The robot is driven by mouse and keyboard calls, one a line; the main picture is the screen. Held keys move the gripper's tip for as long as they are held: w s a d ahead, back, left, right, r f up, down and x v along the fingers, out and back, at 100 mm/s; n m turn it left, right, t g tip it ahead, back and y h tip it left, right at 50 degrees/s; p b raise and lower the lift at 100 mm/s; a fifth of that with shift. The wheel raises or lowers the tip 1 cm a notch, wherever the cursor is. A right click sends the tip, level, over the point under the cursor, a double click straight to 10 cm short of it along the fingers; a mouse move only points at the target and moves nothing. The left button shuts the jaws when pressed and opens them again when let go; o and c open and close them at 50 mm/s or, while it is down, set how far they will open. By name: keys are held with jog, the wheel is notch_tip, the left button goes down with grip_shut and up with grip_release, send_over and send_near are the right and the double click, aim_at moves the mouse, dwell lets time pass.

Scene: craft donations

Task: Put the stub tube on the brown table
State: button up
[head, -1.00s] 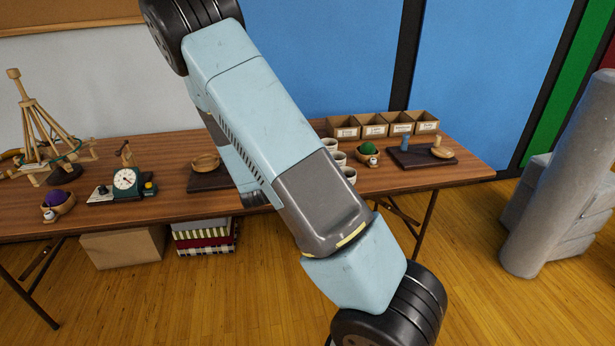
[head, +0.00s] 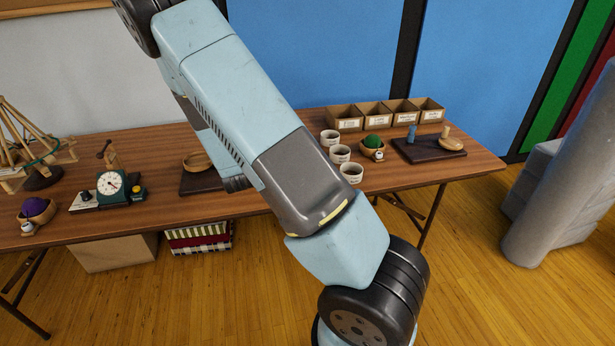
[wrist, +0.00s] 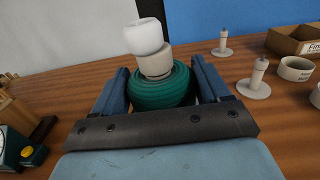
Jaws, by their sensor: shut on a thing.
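My gripper (wrist: 163,88) shows in the wrist view, its two blue fingers on either side of a dark green ribbed round thing like wound yarn (wrist: 160,90). A short beige tube (wrist: 156,62) stands out of its top, with a white rounded piece (wrist: 144,36) above it, tilted slightly left. I take this stack to be the stub tube; its lower end is hidden by my gripper. The brown table (head: 400,175) lies beyond and below, and also shows in the wrist view (wrist: 75,90). In the head view my arm hides the gripper and what it holds.
A green scale (head: 110,186) and a bowl with a purple ball (head: 36,208) stand left. Pale cups (head: 340,153), a green ball in a bowl (head: 373,142), a dark board (head: 430,150) and labelled boxes (head: 374,115) stand right. Two pale pegs (wrist: 254,80) stand near the cups.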

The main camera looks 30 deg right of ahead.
jog(key=shift+d, duration=0.65)
jog(key=shift+s+d+m+h, duration=0.25)
jog(key=shift+d+m+h, duration=0.15)
jog(key=shift+d+h, duration=0.15)
jog(key=s+d+f+m+g+h, duration=0.1)
jog(key=s+d+m+g+h, duration=0.45)
jog(key=s, duration=0.25)
jog(key=s+d+m+g+h, duration=0.5)
jog(key=s+g+h, duration=0.1)
jog(key=s, duration=0.3)
jog(key=w+d+f, duration=0.4)
jog(key=w+f, duration=0.1)
jog(key=w+d+f, duration=0.5)
jog(key=shift+d, duration=0.25)
jog(key=shift+w+d+f, duration=0.15)
jog(key=shift+f, duration=1.5)
jog(key=shift+f, duration=0.1)
